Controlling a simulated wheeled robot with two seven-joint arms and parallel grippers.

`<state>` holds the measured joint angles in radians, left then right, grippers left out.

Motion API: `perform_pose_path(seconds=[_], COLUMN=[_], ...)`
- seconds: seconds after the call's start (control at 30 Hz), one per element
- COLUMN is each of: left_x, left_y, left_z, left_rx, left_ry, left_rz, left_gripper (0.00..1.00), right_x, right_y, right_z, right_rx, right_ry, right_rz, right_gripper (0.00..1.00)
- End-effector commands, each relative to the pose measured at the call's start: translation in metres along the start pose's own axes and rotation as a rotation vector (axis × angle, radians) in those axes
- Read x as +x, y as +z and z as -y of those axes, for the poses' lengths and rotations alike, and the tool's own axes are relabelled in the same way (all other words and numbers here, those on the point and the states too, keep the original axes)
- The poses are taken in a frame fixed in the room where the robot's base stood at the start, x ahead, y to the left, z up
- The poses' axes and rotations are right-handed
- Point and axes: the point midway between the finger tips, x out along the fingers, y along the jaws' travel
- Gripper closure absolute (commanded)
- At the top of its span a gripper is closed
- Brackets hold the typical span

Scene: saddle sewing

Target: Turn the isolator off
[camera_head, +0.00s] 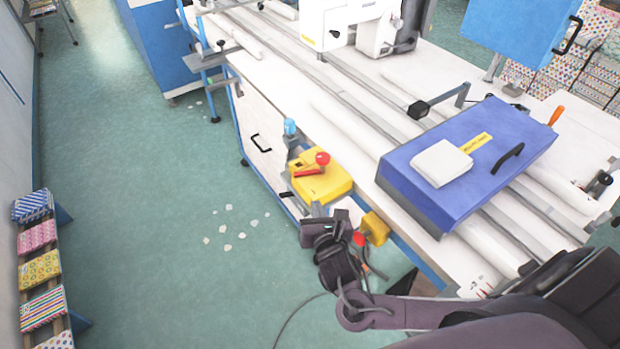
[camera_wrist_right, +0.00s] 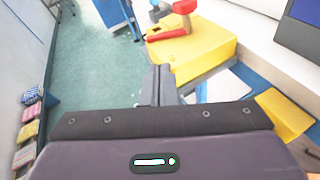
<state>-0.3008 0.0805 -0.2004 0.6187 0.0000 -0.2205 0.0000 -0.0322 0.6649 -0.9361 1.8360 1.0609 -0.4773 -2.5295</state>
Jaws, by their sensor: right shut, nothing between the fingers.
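The isolator is a yellow box (camera_head: 325,185) on the near side of the white machine table. A red handle (camera_head: 309,172) lies across its top, with a round red knob (camera_head: 322,158) above it. In the right wrist view the yellow box (camera_wrist_right: 205,47) and the red handle (camera_wrist_right: 166,35) show at the top, beyond my fingers. My right gripper (camera_head: 316,207) is shut and empty, just below the box's near edge in the head view. Its fingertips (camera_wrist_right: 161,68) appear beside the box, short of the handle; whether they touch the box I cannot tell. My left gripper is not in view.
A second yellow box (camera_head: 375,228) with a red button (camera_head: 359,239) sits close to my right wrist. A blue case (camera_head: 470,165) with a white pad lies on the table (camera_head: 262,80). Pale scraps (camera_head: 228,230) lie on the open green floor at left.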

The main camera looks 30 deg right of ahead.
Motion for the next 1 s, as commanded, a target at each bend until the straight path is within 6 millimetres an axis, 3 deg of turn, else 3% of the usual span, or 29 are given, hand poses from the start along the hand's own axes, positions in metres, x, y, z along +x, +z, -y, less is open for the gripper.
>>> perform_pose_path(seconds=[0.1, 0.27, 0.73, 1.0], left_x=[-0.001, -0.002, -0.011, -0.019], left_y=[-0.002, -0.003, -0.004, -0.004], left_z=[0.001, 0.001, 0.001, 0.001], left_rx=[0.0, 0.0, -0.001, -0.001], left_ry=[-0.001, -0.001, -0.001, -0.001], left_rz=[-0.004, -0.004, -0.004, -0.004], left_gripper=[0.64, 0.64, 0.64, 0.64], right_x=[-0.007, 0.001, 0.094, 0.125], right_y=[-0.005, -0.007, -0.008, 0.0], right_z=[0.008, 0.01, 0.01, 0.009], right_rx=[-0.127, -0.164, -0.158, -0.157], right_ry=[-0.01, -0.014, -0.015, -0.012], right_rz=[-0.021, -0.026, -0.025, -0.026], right_gripper=[1.0, 1.0, 1.0, 1.0])
